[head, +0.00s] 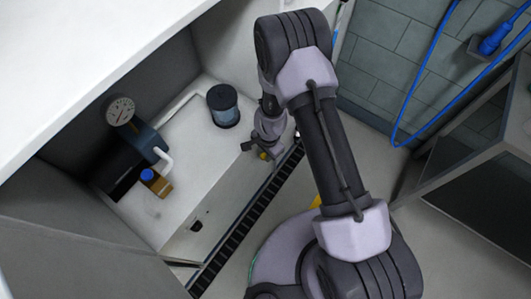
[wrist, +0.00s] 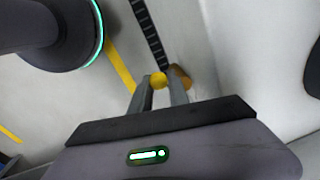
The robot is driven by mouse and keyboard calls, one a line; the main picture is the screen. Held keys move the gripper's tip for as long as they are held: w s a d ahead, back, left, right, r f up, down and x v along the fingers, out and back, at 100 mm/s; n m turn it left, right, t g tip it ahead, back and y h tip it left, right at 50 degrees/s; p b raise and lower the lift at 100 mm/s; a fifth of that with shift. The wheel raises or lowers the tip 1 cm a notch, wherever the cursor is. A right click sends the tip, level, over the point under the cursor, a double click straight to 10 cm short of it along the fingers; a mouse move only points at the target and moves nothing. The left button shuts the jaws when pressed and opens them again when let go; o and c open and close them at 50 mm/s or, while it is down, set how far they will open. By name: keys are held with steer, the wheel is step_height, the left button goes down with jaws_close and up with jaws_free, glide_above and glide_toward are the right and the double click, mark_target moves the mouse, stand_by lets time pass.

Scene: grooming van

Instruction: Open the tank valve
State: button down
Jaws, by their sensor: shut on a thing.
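The tank valve shows in the wrist view as a small yellow handle (wrist: 158,81) with a brass-coloured body (wrist: 182,76) just to its right. In the head view a bit of yellow (head: 263,156) shows at the low front wall of the open compartment. My gripper (wrist: 159,77) has its two fingers on either side of the yellow handle and is shut on it. In the head view my gripper (head: 260,150) is small, at the compartment's front edge. The handle's exact angle is hard to tell.
Inside the compartment stand a round gauge (head: 120,110), a dark pump (head: 135,155), a blue cap (head: 147,175) and a dark canister (head: 223,106). A black slotted strip (head: 237,223) runs along the front. A blue hose (head: 424,75) hangs at right. Some floor is free.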

stand_by(0.6)
steer(key=shift+w+r, duration=0.1)
steer(key=shift+w+d+r+g+y+p, duration=0.15)
steer(key=shift+w+d+g+y+p, duration=0.5)
steer(key=shift+g, duration=0.25)
steer(key=shift+w+d+g+y, duration=0.15)
steer(key=shift+w+g+y, duration=0.15)
steer(key=shift+w+y, duration=0.05)
steer(key=shift+w+d+g+y+b, duration=0.2)
steer(key=shift+g+y+b, duration=0.15)
steer(key=shift+b, duration=0.25)
steer(key=shift+r, duration=0.1)
steer(key=c, duration=1.4)
jaws_free()
